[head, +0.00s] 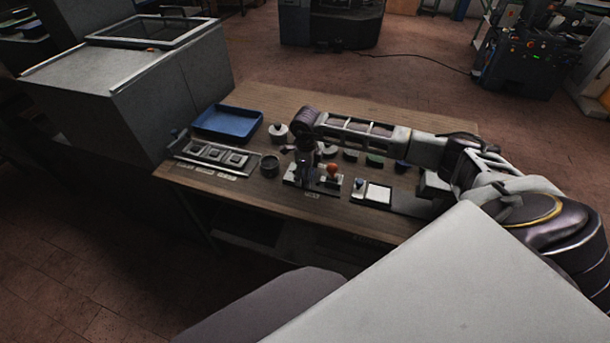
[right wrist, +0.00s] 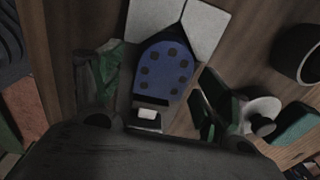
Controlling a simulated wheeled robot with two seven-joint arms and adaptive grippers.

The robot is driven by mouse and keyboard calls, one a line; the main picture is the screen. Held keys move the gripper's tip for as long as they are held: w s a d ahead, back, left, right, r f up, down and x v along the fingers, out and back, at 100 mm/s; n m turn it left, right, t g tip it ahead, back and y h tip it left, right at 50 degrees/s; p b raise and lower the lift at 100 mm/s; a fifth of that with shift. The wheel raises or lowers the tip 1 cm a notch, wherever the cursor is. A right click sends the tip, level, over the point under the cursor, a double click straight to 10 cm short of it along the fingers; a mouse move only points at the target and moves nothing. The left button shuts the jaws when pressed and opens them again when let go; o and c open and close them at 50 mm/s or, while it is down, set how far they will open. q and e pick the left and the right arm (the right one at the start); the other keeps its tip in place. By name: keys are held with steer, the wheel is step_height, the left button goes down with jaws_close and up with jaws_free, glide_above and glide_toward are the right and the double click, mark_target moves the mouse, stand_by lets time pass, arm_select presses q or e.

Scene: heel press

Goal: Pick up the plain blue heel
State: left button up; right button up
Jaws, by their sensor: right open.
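My right gripper (head: 304,172) points down over the middle of the table, open, with nothing seen between its fingers. In the right wrist view a blue heel-shaped piece (right wrist: 167,68) with several dark dots lies below and between the fingers. Pale plates adjoin its far end, and a dark band with a small white square is at its near end. My left gripper is not in view.
On the wooden table are a blue tray (head: 228,122), a metal plate with square recesses (head: 215,157), a dark cup (head: 269,167), a round grey piece (head: 278,133), an orange knob (head: 333,170), a green block (head: 375,160) and a white pad (head: 378,194). A grey cabinet (head: 140,90) stands left.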

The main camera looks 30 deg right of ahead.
steer(key=c, duration=1.1)
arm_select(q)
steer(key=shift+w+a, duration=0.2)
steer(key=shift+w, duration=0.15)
arm_select(e)
steer(key=shift+c, duration=0.2)
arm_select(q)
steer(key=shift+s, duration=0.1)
arm_select(e)
steer(key=shift+r, duration=0.7)
step_height(320, 180, up, 8)
steer(key=shift+f+b, duration=0.15)
steer(key=shift+b, duration=0.25)
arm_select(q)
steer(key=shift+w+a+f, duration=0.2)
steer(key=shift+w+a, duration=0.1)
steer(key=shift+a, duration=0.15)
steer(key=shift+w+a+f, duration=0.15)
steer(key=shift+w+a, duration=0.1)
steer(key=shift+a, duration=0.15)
arm_select(e)
steer(key=shift+r, duration=0.5)
